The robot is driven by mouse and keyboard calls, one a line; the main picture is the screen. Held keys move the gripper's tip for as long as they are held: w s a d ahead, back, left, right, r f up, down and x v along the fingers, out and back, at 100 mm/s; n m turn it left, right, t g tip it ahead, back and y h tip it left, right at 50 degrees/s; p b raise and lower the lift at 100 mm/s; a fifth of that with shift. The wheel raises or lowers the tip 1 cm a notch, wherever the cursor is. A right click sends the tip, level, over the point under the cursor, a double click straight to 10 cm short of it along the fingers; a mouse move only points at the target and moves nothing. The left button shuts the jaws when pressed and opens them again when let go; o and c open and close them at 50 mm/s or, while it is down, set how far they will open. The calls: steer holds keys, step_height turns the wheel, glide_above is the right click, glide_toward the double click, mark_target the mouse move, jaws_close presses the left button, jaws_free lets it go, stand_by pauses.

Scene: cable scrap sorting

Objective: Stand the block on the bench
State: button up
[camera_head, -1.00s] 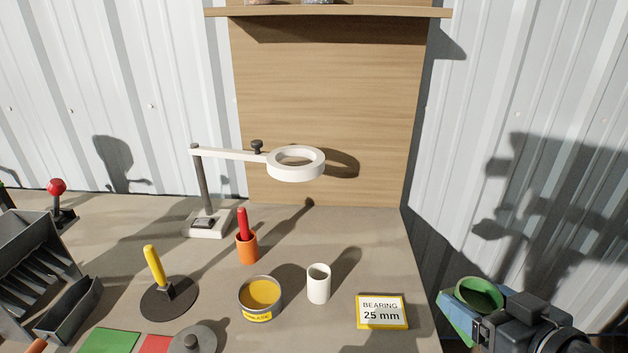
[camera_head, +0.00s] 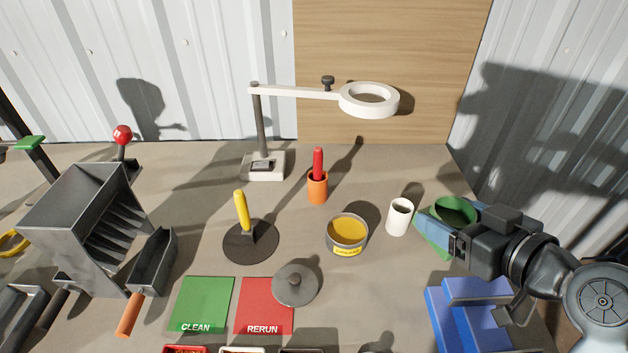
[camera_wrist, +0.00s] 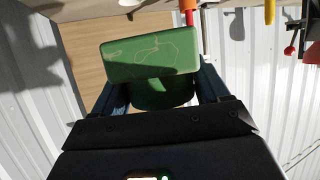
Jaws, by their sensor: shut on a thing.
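The block is green (camera_head: 432,233), with a round barrel that has an open bore on top. My gripper (camera_head: 457,222) is shut on it at the right of the bench (camera_head: 350,285), just right of the white cup. In the wrist view the block's flat green plate (camera_wrist: 150,55) shows thin pale lines, with its round barrel (camera_wrist: 163,95) between the blue fingers of my gripper (camera_wrist: 165,97). The block looks held above the bench, but the gap under it cannot be seen. The bearing sign is hidden in the head view.
The white cup (camera_head: 399,217) is close left of the block. A yellow-filled tin (camera_head: 347,232), orange holder (camera_head: 318,188) and magnifier lamp (camera_head: 368,98) stand further left. Blue stepped pieces (camera_head: 470,315) lie below my arm. Green (camera_head: 203,300) and red (camera_head: 265,310) mats lie at front.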

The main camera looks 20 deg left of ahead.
steer(key=shift+s+a+f+b, duration=0.2)
steer(key=shift+a+f+b, duration=0.9)
steer(key=shift+a+f, duration=0.8)
steer(key=shift+s+a+f+b, duration=0.2)
steer(key=shift+a+f+b, duration=0.9)
steer(key=shift+a+f, duration=0.75)
steer(key=shift+s+a+f+b, duration=0.2)
steer(key=shift+a+f+b, duration=0.9)
steer(key=shift+a+f, duration=0.8)
steer(key=shift+a+r, duration=0.1)
steer(key=shift+r, duration=0.05)
steer(key=shift+f, duration=0.25)
steer(key=o, duration=1.7)
steer(key=shift+c, duration=0.2)
steer(key=shift+s+r, duration=0.1)
steer(key=shift+r, duration=0.25)
steer(key=v, duration=1.1)
steer(key=shift+s+d+b, duration=0.25)
steer(key=shift+s+b, duration=0.05)
steer(key=shift+b, duration=0.15)
